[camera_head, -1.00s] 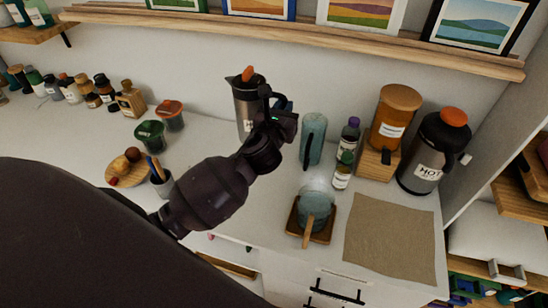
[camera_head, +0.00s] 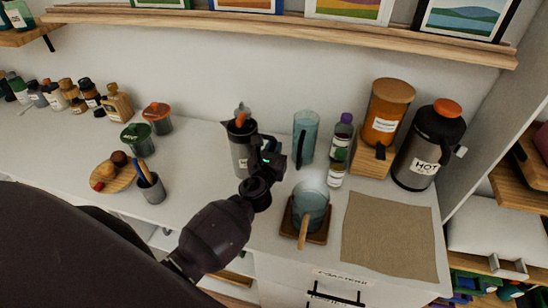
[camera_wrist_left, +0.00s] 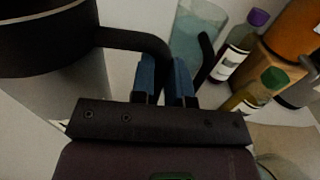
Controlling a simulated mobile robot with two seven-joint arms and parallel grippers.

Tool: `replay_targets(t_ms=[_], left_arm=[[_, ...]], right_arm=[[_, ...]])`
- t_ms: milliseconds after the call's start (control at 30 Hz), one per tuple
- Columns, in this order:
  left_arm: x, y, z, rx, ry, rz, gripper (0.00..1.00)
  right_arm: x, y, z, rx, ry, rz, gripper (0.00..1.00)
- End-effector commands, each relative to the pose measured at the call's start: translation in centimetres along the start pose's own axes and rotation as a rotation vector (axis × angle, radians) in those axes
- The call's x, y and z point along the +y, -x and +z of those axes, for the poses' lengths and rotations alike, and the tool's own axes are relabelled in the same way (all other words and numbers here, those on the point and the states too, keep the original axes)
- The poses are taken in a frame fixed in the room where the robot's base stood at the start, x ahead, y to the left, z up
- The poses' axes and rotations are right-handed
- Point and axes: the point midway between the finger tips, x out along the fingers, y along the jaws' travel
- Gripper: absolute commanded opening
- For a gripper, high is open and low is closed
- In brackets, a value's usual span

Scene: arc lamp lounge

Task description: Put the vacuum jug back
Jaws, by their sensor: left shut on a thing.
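The vacuum jug (camera_head: 239,150) is a grey steel jug with a black top and an orange knob, standing roughly upright left of the blue-green pitcher. My left gripper (camera_head: 268,160) is shut on its black handle. In the left wrist view the jug (camera_wrist_left: 75,85) fills the left side, and its handle runs to the blue fingers of the gripper (camera_wrist_left: 165,80). The jug's base is partly hidden by my arm, and I cannot tell whether it touches the counter. My right gripper is not in view.
A blue-green pitcher (camera_head: 305,135), bottles (camera_head: 341,135), an amber jar (camera_head: 388,112) and a dark HOT jug (camera_head: 428,148) stand to the right. A glass on a wooden tray (camera_head: 321,237) and a bare tan mat (camera_head: 388,235) lie in front. A pen cup (camera_head: 151,188) stands left.

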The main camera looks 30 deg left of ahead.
Motion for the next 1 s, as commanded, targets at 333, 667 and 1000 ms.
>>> replay_targets(t_ms=[333, 667, 1000], left_arm=[[0.0, -0.1, -2.2, -0.004, -0.002, -0.001, 0.0], [0.0, -0.1, -2.5, -0.004, -0.003, -0.001, 0.0], [0.0, 0.0, -2.6, 0.0, -0.001, -0.001, 0.41]], right_arm=[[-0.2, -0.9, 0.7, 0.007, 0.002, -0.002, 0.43], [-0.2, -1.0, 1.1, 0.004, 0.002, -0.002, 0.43], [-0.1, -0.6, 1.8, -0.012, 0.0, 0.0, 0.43]])
